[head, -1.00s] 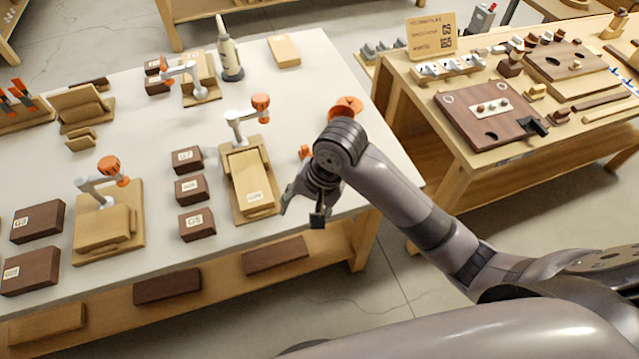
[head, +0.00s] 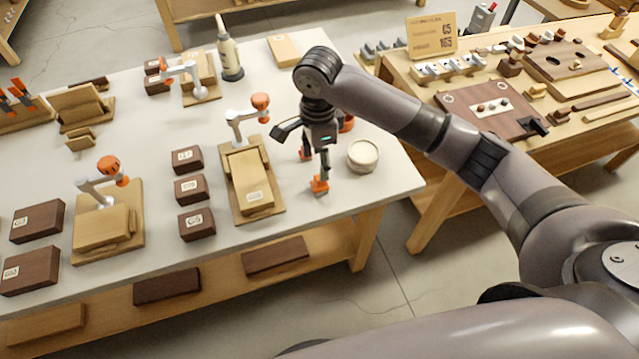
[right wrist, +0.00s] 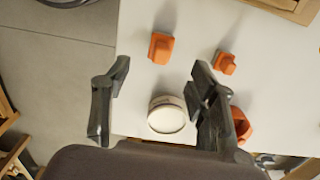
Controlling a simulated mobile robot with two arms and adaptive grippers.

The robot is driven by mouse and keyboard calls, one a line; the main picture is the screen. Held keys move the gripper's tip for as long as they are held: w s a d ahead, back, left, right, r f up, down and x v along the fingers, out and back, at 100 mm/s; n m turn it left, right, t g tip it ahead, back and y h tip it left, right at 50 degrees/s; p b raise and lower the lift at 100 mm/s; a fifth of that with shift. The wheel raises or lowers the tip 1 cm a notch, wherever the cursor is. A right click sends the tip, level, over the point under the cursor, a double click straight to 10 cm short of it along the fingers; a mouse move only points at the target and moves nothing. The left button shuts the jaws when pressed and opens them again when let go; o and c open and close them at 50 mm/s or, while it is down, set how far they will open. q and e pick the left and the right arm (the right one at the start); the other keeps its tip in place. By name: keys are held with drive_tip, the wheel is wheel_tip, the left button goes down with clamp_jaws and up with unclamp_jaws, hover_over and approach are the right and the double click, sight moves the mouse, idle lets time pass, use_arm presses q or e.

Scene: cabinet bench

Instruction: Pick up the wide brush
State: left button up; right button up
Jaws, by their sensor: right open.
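My right gripper (head: 302,148) hangs over the right part of the white bench, fingers spread and empty. Its two fingers also show in the right wrist view (right wrist: 158,85). Three small orange pieces are on the bench near it: one by the front edge (head: 320,185), a smaller one behind it (head: 305,153), and one farther back (head: 347,123), partly hidden by the gripper. In the right wrist view the front orange piece (right wrist: 160,47) lies ahead of the gap between the fingers. I cannot tell which piece is the wide brush. My left gripper is out of view.
A round pale tin (head: 362,155) stands right of the gripper. A wooden stand with a small white-and-orange arm (head: 247,180) is close on the left. Brown blocks (head: 190,188) stand beyond it. A second table with boards (head: 490,108) is to the right.

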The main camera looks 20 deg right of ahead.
sight(319, 183)
wheel_tip(319, 183, down, 10)
drive_tip(key=shift+w+d+r+p, duration=0.1)
drive_tip(key=shift+d+r+p, duration=0.05)
drive_tip(key=shift+p, duration=0.2)
drive_tip(key=shift+c, duration=0.5)
drive_tip(key=c, duration=1.1)
